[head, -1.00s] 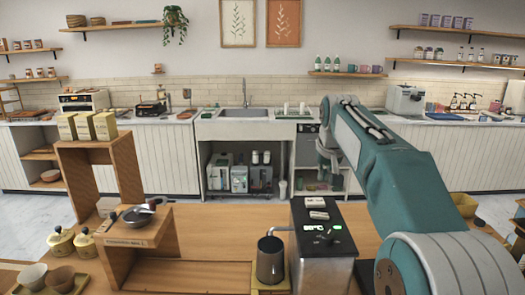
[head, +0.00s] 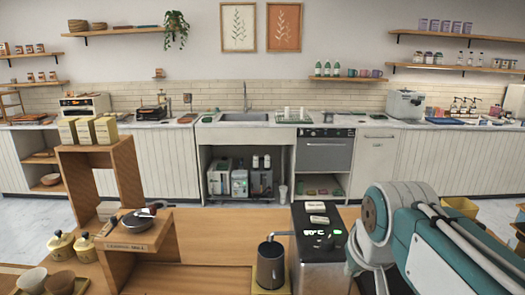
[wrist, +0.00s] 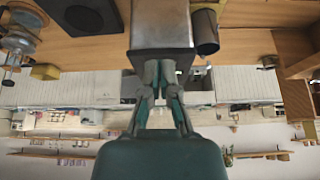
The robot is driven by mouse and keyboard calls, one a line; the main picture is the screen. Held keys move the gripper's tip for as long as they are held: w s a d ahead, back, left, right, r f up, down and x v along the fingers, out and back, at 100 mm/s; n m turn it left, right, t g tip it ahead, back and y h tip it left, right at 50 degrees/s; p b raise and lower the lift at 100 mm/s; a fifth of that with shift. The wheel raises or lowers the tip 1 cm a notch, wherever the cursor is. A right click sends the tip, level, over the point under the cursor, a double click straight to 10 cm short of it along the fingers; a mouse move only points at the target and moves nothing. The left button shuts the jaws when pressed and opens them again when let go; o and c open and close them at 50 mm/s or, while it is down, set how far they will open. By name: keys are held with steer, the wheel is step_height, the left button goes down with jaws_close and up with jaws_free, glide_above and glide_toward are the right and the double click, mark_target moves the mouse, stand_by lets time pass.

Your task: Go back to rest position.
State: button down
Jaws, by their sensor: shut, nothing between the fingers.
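My gripper (wrist: 159,74) shows in the upside-down wrist view, with its teal and grey fingers together and nothing held between them. In that view its tips overlap the lower edge of the metal water dispenser (wrist: 163,24); I cannot tell the gap between them. In the head view my teal and white arm is folded at the lower right, beside the black-topped dispenser (head: 322,268). The gripper's fingertips are not clear there. A dark metal pitcher (head: 270,266) stands under the dispenser's spout, and it also shows in the wrist view (wrist: 207,34).
A wooden stand (head: 127,170) with pale boxes rises from the cart's left side. A small dark pan (head: 137,222), lidded yellow jars (head: 61,247) and cups (head: 32,280) are near it. Across the open floor is a back counter with a sink (head: 245,118).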

steer(key=s+f, duration=0.8)
steer(key=s, duration=0.2)
steer(key=shift+s+f, duration=0.25)
steer(key=shift+s, duration=0.1)
